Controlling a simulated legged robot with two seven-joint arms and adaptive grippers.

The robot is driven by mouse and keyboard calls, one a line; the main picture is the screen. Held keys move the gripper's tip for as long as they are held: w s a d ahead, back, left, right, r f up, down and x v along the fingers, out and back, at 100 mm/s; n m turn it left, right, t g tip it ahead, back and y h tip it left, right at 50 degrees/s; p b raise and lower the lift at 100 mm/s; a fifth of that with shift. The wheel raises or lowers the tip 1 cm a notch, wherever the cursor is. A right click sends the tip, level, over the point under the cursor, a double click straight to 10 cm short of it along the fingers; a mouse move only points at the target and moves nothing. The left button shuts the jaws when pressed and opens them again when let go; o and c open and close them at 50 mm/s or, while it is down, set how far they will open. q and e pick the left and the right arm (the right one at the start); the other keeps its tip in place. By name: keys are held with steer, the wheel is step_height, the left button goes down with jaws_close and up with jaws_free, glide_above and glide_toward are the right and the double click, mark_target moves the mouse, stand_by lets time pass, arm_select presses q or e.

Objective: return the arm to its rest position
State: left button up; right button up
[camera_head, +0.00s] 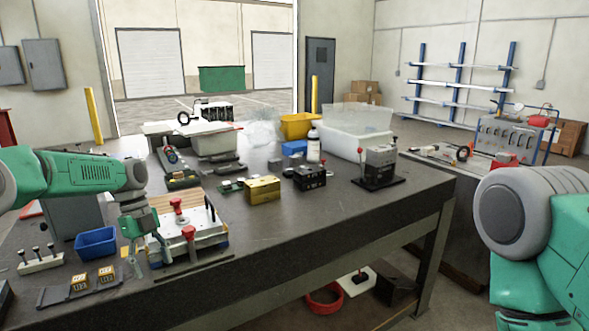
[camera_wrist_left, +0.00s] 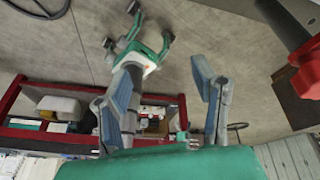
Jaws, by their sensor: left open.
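In the head view my left gripper (camera_head: 135,268) hangs down from the green left arm, just left of the white mould base (camera_head: 190,222) with red knobs. Its fingers are apart, with nothing seen between them. In the left wrist view its two blue-grey fingers (camera_wrist_left: 165,100) are spread wide, with the floor and a red-framed shelf behind. My right arm fills the right edge of the head view; its gripper is out of that frame. A green and white gripper-like part (camera_wrist_left: 138,48) shows in the left wrist view, probably my right gripper; its opening is unclear.
A blue bin (camera_head: 96,243) and a white block with levers (camera_head: 40,260) stand left of the left gripper. A yellow block (camera_head: 263,190), a black block (camera_head: 310,177) and a dark stand (camera_head: 379,167) are farther right. The bench's front right surface (camera_head: 310,220) is clear.

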arm_select(q)
steer(key=s+d+f+n+b, duration=0.1)
steer(key=s+d+f+n, duration=0.25)
steer(key=s+f, duration=0.4)
steer(key=s+d+f+n+t+b, duration=0.1)
steer(key=s+d+f+n+b, duration=0.25)
steer(key=f, duration=0.65)
steer(key=s+d+f+n, duration=0.3)
steer(key=s+d+f, duration=0.25)
steer(key=f, duration=0.25)
steer(key=s+a+f+n+t+y+b, duration=0.1)
steer(key=s+f+n, duration=0.25)
steer(key=s, duration=0.45)
steer(key=s+a+f+n+b, duration=0.1)
steer(key=s+f+n, duration=0.25)
steer(key=s, duration=0.35)
steer(key=s+a+r+n, duration=0.1)
steer(key=s+a+n, duration=0.1)
steer(key=s, duration=0.3)
steer(key=s+a+r+n+t+y+b, duration=0.1)
steer(key=s+a+r+n, duration=0.1)
steer(key=s+n, duration=0.3)
steer(key=shift+s+a+y, duration=0.3)
steer(key=shift+s+a, duration=0.45)
steer(key=shift+a, duration=0.05)
